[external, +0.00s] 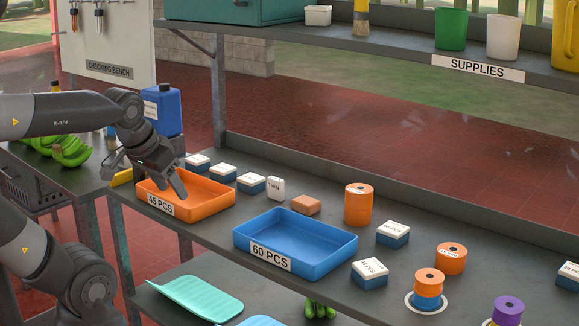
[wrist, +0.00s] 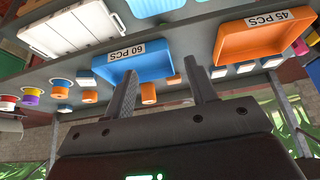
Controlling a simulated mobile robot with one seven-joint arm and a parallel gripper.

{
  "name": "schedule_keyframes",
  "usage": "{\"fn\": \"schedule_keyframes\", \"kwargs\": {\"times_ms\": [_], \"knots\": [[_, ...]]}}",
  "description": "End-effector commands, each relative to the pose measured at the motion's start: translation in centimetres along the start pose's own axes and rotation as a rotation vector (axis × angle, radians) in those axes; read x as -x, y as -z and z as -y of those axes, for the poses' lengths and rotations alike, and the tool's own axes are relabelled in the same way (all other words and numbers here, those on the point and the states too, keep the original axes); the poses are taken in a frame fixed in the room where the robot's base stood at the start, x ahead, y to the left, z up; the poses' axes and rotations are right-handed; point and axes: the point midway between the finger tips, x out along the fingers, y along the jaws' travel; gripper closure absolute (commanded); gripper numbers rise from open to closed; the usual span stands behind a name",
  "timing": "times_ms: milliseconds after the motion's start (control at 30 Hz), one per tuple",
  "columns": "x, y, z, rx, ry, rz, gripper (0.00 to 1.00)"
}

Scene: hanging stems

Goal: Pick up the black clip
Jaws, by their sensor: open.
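I cannot make out a black clip in either view. My gripper (external: 163,182) is over the orange tray labelled "45 PCS" (external: 215,207) in the external view, with its fingers pointing down. In the wrist view my gripper (wrist: 162,75) shows two dark fingers spread apart, with nothing between them. That view looks across the bench upside down, with the orange tray (wrist: 232,50) at upper right and the blue "60 PCS" tray (wrist: 155,62) near the middle. Both trays look empty where I can see inside.
White-topped blue boxes (external: 222,173), a white "THIN" block (external: 276,188), an orange-brown block (external: 305,205) and orange rolls (external: 358,204) stand behind and right of the trays. The blue tray (external: 350,243) sits right of the orange one. A supplies shelf (external: 400,50) overhangs the back.

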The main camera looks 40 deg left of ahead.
Motion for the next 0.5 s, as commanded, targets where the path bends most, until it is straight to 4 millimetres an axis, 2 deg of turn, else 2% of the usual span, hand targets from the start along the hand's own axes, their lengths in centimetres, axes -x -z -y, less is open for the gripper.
{"fn": "schedule_keyframes", "kwargs": {"times_ms": [167, 267, 367, 500], "knots": [[0.0, 0.0, 0.0, 0.0, 0.0, 0.0, 0.48], [0.1, 0.7, 0.3, 0.001, 0.007, 0.007, 0.48], [0.1, 2.4, 1.2, 0.003, 0.021, 0.03, 0.48], [-0.1, 6.2, 3.6, 0.004, 0.049, 0.078, 0.48]]}}
